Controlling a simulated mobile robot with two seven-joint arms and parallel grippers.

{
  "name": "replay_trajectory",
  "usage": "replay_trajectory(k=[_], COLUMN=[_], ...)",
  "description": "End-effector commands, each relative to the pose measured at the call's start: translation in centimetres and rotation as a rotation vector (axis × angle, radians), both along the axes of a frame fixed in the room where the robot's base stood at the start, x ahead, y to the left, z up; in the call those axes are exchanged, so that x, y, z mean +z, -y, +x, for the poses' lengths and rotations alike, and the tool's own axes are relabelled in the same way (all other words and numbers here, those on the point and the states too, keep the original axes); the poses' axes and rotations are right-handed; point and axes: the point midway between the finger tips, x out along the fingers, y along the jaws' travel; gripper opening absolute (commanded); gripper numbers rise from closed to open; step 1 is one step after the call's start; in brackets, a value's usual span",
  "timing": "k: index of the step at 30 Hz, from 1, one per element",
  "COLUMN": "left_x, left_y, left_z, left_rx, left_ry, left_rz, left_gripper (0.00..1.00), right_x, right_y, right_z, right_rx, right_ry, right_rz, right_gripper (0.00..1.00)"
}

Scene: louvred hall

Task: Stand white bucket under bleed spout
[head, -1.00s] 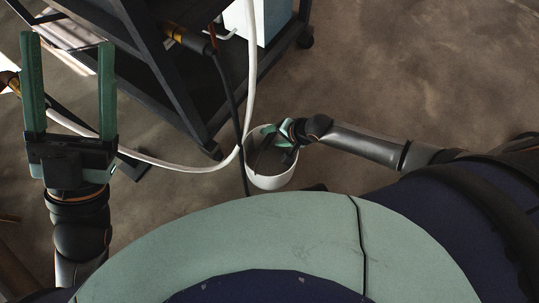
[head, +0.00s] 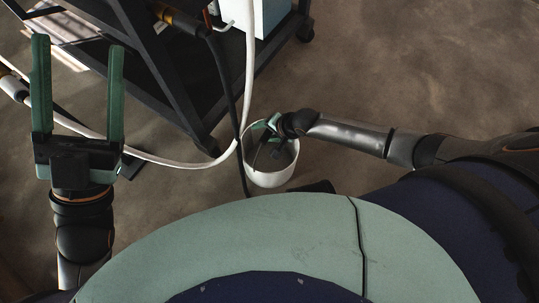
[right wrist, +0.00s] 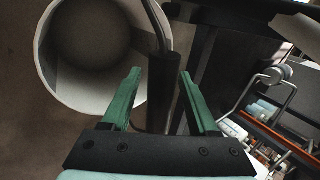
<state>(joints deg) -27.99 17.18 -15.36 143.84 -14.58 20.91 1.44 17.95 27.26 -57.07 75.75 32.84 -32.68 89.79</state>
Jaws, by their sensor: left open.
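The white bucket (head: 272,178) stands upright on the floor in front of the dark rack, just right of the hoses. In the right wrist view its round opening (right wrist: 95,45) fills the upper left. My right gripper (head: 270,128) is at the bucket's far rim. In the right wrist view its green fingers (right wrist: 160,74) are apart, with a dark cylinder, perhaps the bucket's handle grip (right wrist: 159,90), between them; contact is unclear. My left gripper (head: 78,92) is open and empty, left of the rack. I cannot single out the bleed spout; a dark fitting with an orange part (head: 180,20) shows on the rack.
The dark wheeled rack (head: 165,85) stands behind the bucket and carries a pale box (head: 268,15). A white hose (head: 190,166) and a black hose (head: 228,85) run close by the bucket's left side. The floor at right (head: 430,70) is clear.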

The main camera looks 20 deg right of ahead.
Motion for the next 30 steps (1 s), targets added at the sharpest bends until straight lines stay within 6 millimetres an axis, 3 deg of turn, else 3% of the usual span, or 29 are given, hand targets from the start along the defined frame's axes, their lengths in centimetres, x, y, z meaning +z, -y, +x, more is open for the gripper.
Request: replay_trajectory(k=[2,15,30], left_x=[-0.01,-0.04,-0.09], left_y=[0.0,-0.09,-0.09], left_z=[0.0,0.04,0.03], left_rx=[0.0,0.003,0.002], left_ry=[-0.001,-0.001,-0.001], left_rz=[0.0,0.001,0.006], left_gripper=[0.73,0.73,0.73], right_x=[0.0,-0.01,-0.02], right_y=[-0.01,0.01,0.02], right_z=[-0.02,-0.03,-0.04], right_rx=[0.0,0.0,0.0], right_ry=[0.0,0.0,0.0], right_rz=[0.0,0.0,0.0], right_gripper=[0.5,0.0,0.0])
